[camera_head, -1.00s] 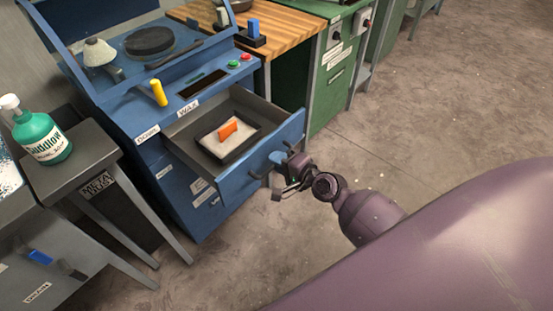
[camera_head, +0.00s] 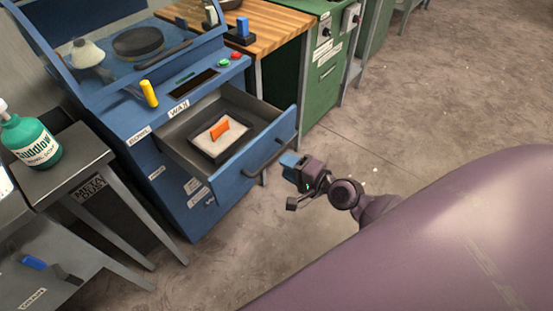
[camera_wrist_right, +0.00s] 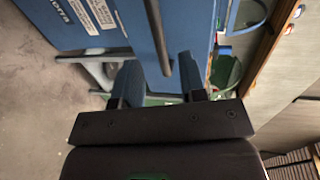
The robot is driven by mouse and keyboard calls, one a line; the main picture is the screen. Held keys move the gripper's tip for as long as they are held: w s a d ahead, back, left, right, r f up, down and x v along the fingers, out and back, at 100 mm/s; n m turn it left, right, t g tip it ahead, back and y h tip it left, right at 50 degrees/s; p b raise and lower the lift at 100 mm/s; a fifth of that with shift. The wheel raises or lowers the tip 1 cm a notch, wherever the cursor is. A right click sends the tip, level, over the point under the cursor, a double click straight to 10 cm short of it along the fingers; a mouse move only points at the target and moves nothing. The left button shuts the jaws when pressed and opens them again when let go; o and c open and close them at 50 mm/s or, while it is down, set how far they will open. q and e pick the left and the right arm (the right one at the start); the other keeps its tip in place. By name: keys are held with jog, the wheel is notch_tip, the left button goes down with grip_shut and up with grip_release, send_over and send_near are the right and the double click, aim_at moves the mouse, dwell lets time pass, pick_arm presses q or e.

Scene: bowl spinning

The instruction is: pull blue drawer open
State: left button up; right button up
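The blue drawer (camera_head: 232,172) of the blue machine stands pulled out, showing its inside. A dark tray (camera_head: 243,143) in it holds pale material and an orange block (camera_head: 219,129). The dark bar handle (camera_head: 266,157) is on the drawer front. My right gripper (camera_head: 287,161) is just right of the handle, apart from it in the head view. In the right wrist view the fingers (camera_wrist_right: 160,80) are spread, with the handle (camera_wrist_right: 157,35) ahead of them, near the gap. My left gripper is not in view.
A grey side table (camera_head: 82,157) with a green bottle (camera_head: 30,140) stands at the left. A yellow handle (camera_head: 149,94) rises from the machine top. Green cabinets (camera_head: 325,75) and a wooden worktop (camera_head: 262,30) are behind. The floor at the right is clear.

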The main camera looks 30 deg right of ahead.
jog(key=v, duration=0.4)
jog(key=shift+s, duration=0.3)
jog(key=shift+d, duration=0.1)
jog(key=s+a+f+n+g+h+p, duration=0.1)
jog(key=s+f+n+h, duration=0.1)
jog(key=s+n, duration=0.5)
jog(key=s+a+f+n+g+h+p, duration=0.1)
jog(key=s+f+n+g+h, duration=0.1)
jog(key=s+n, duration=0.5)
jog(key=shift+f+n+g+h+p, duration=0.3)
jog(key=shift+f+n+h, duration=0.3)
jog(key=shift+f+h, duration=0.15)
